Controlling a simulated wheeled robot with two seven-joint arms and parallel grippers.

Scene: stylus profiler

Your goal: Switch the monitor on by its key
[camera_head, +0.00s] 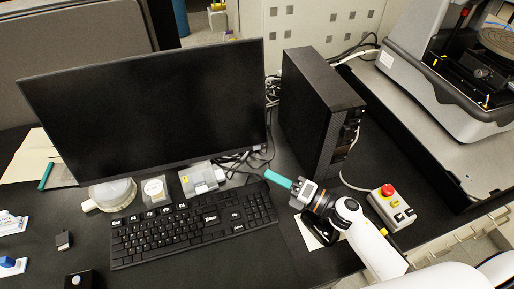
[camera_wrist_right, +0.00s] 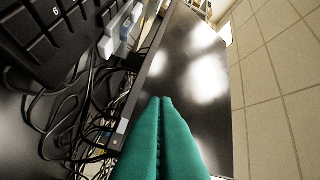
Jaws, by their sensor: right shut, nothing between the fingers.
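The monitor (camera_head: 145,110) stands at the back left of the desk with a dark screen. It also shows in the right wrist view (camera_wrist_right: 195,95), its screen dark with bright reflections. A small pale patch (camera_wrist_right: 122,126) on its bezel may be the key; I cannot tell. My right gripper (camera_head: 268,176) has teal fingers, shut and empty, pointing at the area by the monitor's lower right corner. In the right wrist view the fingertips (camera_wrist_right: 161,101) lie over the bezel and screen edge; contact cannot be told. My left gripper is not in view.
A black keyboard (camera_head: 195,222) lies before the monitor. A black computer tower (camera_head: 318,110) stands right of it, with cables (camera_wrist_right: 85,120) between. A control box with a red button (camera_head: 391,201) lies further right, before the large instrument (camera_head: 450,85).

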